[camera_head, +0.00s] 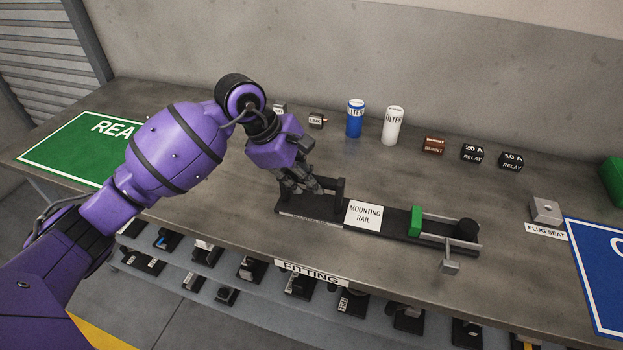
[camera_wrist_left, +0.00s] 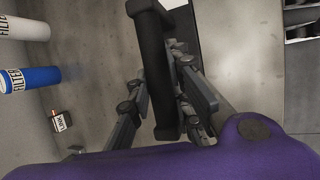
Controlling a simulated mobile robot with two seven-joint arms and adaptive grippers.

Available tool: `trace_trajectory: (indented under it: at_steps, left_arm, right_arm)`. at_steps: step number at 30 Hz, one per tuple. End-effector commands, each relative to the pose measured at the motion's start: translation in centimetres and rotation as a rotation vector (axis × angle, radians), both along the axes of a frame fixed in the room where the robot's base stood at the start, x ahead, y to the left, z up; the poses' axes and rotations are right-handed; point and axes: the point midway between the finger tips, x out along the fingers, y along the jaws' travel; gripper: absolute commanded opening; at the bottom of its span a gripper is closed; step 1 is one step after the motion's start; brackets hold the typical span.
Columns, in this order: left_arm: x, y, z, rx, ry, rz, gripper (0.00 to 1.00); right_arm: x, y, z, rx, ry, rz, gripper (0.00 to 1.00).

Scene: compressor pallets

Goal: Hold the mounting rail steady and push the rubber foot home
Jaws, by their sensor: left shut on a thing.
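The mounting rail (camera_head: 400,236) is a long dark bar with a white label, lying on the bench. A black handle (camera_head: 340,188) stands at its left end and also shows in the left wrist view (camera_wrist_left: 150,45). My left gripper (camera_head: 305,184) is shut on this handle; in the wrist view its fingers (camera_wrist_left: 165,95) lie on both sides of the bar. A black round piece, which looks like the rubber foot (camera_head: 467,230), sits at the rail's right end between grey side bars, right of a green block (camera_head: 416,221). Whether it is fully seated cannot be told. My right gripper is out of view.
Behind the rail stand a blue filter (camera_head: 355,119), a white filter (camera_head: 394,126), a brown part (camera_head: 434,145) and two black relays (camera_head: 472,153). A plug seat (camera_head: 545,210) is at right. Green (camera_head: 75,145) and blue mats flank the bench.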

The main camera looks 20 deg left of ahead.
Motion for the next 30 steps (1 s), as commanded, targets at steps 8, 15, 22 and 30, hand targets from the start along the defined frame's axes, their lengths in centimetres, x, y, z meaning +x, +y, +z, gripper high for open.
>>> trace_trajectory:
  at_steps: [8, 15, 22, 30]
  left_arm:
    - [0.0, 0.0, 0.1, -0.002, -0.001, 0.002, 0.0]
    - [0.1, 0.0, 0.1, -0.002, -0.001, 0.003, 0.0]
    - [0.1, -0.6, 0.1, -0.002, -0.002, 0.001, 0.0]
    - [0.1, -1.3, 0.1, -0.003, -0.003, 0.001, 0.0]
  right_arm:
    - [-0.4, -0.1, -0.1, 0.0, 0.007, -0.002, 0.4]
    - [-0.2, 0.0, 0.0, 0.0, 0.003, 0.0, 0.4]
    - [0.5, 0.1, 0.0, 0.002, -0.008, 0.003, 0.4]
    - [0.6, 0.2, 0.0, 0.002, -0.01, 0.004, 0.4]
